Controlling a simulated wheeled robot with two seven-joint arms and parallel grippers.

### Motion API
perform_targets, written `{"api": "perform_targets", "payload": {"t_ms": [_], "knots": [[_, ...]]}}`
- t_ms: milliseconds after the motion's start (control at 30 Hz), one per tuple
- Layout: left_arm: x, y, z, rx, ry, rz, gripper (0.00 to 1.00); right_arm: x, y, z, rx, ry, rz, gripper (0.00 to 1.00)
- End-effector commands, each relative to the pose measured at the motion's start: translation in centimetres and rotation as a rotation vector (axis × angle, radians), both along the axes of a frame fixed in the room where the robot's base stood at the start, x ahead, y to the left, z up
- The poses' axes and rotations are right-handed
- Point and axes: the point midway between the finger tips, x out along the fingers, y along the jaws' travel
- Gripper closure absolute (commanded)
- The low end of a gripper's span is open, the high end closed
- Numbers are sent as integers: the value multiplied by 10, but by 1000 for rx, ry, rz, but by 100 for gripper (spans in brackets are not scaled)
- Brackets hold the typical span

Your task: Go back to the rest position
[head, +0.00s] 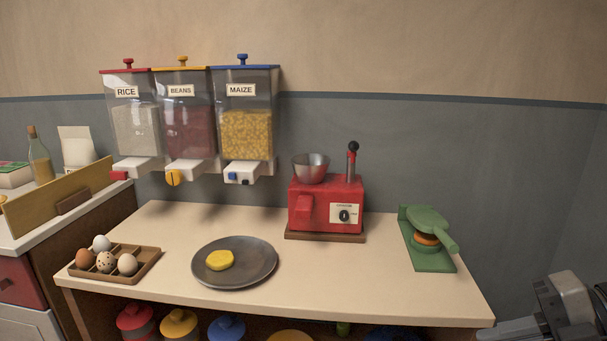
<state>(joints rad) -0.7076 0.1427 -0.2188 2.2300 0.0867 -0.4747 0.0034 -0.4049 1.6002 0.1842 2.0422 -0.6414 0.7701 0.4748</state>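My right gripper (515,328) shows only in part at the lower right corner of the head view. It is grey and black, beside the counter's right front corner and apart from the things on the counter. The lower edge cuts it off, so I cannot tell whether its fingers are open or shut. My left gripper is out of view.
The counter (340,281) holds an egg tray (146,268), a dark plate (262,277) with a yellow patty (220,260), a red machine (318,211) with a metal bowl (311,169), and a green press (433,256). Dispensers (188,122) hang on the wall. The counter's right front is clear.

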Motion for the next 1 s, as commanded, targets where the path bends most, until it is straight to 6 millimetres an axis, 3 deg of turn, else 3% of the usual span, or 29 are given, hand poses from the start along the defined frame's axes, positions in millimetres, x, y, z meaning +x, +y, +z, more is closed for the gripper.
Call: {"api": "perform_targets", "payload": {"t_ms": [33, 167, 333, 467, 600, 800, 1000], "knots": [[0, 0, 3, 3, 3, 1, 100, 2, 3, -7, 143, 10, -104, 100], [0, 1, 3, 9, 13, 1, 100, 12, 3, -30, 444, 47, -407, 100], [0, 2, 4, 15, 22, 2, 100, 8, -1, -84, 729, 200, -844, 100], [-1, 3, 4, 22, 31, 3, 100, -13, 13, -137, 868, 408, -1165, 100], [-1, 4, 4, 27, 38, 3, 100, -44, 52, -183, 943, 679, -1417, 100], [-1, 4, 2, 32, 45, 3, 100, -75, 103, -210, 967, 956, -1565, 100], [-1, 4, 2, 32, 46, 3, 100, -81, 114, -213, 967, 1015, -1585, 100]]}}
